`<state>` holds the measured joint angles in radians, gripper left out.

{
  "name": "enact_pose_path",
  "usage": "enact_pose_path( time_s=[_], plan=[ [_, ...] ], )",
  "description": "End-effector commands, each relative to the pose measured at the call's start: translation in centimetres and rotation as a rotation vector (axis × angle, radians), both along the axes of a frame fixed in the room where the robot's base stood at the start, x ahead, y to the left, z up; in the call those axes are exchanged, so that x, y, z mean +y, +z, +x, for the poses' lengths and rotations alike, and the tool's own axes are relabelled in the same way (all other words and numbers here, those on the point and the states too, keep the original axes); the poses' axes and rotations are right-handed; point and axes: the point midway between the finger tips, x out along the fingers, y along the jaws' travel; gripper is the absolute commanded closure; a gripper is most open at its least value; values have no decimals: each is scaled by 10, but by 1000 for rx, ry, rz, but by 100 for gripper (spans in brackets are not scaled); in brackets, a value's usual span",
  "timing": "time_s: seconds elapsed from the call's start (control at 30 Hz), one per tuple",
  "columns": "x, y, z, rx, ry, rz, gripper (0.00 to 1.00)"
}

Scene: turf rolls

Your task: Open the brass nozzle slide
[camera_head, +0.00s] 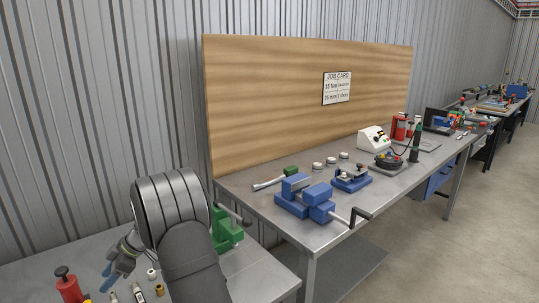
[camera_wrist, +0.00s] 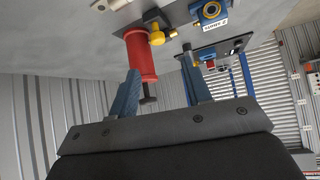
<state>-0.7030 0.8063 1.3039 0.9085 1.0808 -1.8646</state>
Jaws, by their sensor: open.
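My gripper (camera_head: 107,276) hangs over the near bench at the lower left of the head view, its blue fingers pointing down and left. In the wrist view my gripper (camera_wrist: 161,78) has two blue fingers standing well apart. I see nothing held between them. Small metal fittings stand on the bench near the gripper; one is a brass-coloured piece (camera_head: 159,290). In the wrist view a yellow fitting (camera_wrist: 157,38) sits beside a red cylinder (camera_wrist: 140,60), beyond the fingertips. I cannot tell which piece is the nozzle slide, nor its position.
A red cylinder with a dark knob (camera_head: 67,284) stands at the lower left. A green vise (camera_head: 226,230) is right of my arm. A blue vise (camera_head: 305,200) is on the farther bench. In the wrist view a blue ringed block (camera_wrist: 210,12) is at the top.

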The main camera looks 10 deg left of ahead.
Motion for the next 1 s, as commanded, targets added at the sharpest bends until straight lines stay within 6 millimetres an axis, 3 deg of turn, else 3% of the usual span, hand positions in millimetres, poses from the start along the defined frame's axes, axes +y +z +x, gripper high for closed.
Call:
enact_pose_path(
  time_s=[0.3,0.5,0.97,1.0],
  plan=[
    [39,-46,-23,2,1,-1,55],
    [56,-65,-33,1,1,0,55],
    [63,-70,-33,0,-2,1,55],
    [63,-70,-33,0,-2,1,61]
  ],
)
